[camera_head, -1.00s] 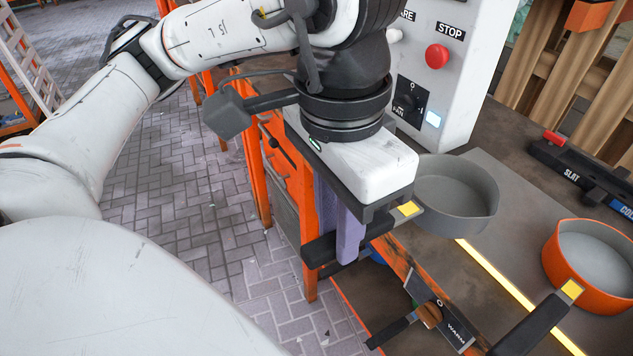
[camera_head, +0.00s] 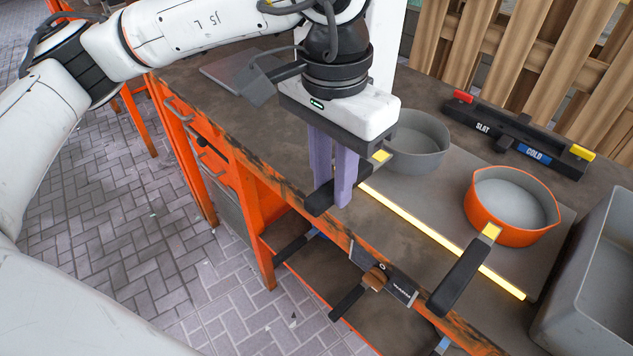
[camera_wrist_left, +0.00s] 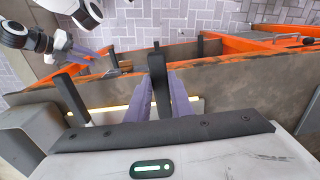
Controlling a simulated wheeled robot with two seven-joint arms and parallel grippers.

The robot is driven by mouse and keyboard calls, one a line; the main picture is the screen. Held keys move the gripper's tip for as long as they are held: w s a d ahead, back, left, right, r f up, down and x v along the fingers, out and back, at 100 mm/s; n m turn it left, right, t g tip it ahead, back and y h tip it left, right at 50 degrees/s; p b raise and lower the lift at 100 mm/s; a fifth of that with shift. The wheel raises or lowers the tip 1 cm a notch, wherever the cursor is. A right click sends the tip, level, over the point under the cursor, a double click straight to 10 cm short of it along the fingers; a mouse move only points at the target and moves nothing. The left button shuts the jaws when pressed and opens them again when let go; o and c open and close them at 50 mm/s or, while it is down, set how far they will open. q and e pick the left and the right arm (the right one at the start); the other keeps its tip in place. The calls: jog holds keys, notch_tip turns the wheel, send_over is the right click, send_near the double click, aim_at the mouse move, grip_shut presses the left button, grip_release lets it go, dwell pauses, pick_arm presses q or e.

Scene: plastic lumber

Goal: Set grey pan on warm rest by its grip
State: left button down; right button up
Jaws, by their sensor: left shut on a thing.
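The grey pan (camera_head: 416,143) is at the far end of the bench plate, its round bowl partly behind my left gripper. Its black grip with a yellow tag (camera_head: 381,156) points toward the bench's front edge. My left gripper (camera_head: 334,190) has its purple fingers shut on either side of this grip; the left wrist view shows the grip (camera_wrist_left: 157,75) between them. I cannot tell whether the pan touches the plate. A small plate lettered WARM (camera_head: 401,291) is on the bench front. Purple fingers of my right gripper (camera_wrist_left: 88,52) seem to show in the left wrist view.
An orange pan (camera_head: 510,205) sits on the plate, its black grip (camera_head: 460,277) overhanging the front. A glowing yellow strip (camera_head: 440,241) runs along the plate. A SLAT/COLD rail (camera_head: 515,136) lies behind, and a grey bin (camera_head: 598,290) stands at right.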

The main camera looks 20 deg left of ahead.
pick_arm(q)
jog(key=shift+w+d, duration=0.35)
jog(key=shift+w, duration=0.5)
notch_tip(320, 180, down, 2)
jog(key=shift+f+b, duration=0.15)
jog(key=shift+b, duration=0.75)
jog(key=shift+f, duration=0.15)
jog(key=c, duration=1.5)
grip_release()
